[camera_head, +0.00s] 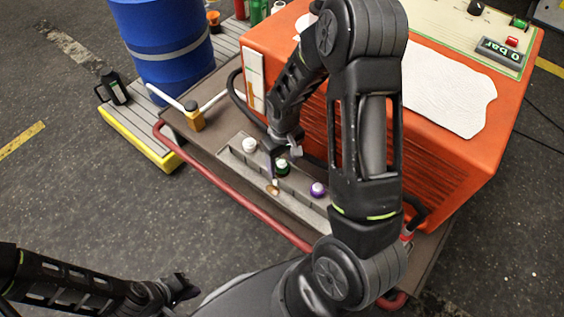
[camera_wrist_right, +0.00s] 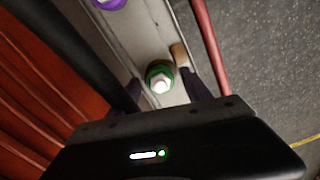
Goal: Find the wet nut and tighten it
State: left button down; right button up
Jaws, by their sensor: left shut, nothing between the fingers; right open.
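A grey block (camera_head: 313,205) on the cart carries a white nut (camera_head: 249,145), a green nut (camera_head: 282,166) and a purple nut (camera_head: 318,189). My right gripper (camera_head: 285,160) reaches down over the green nut, open. In the right wrist view, the green nut (camera_wrist_right: 160,76) with a pale centre lies between the spread fingers, and the purple nut (camera_wrist_right: 108,3) is at the top edge. A tan piece (camera_wrist_right: 180,54) shows by one fingertip. I cannot tell which nut is wet. My left gripper (camera_head: 188,288) is shut and empty, low at the left, away from the block.
An orange machine (camera_head: 470,165) with a "0 bar" display (camera_head: 499,54) and white sheet (camera_head: 445,95) stands behind the block. A red rail (camera_head: 230,205) edges the cart.

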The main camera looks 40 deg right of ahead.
jog(key=shift+c, duration=0.5)
grip_shut()
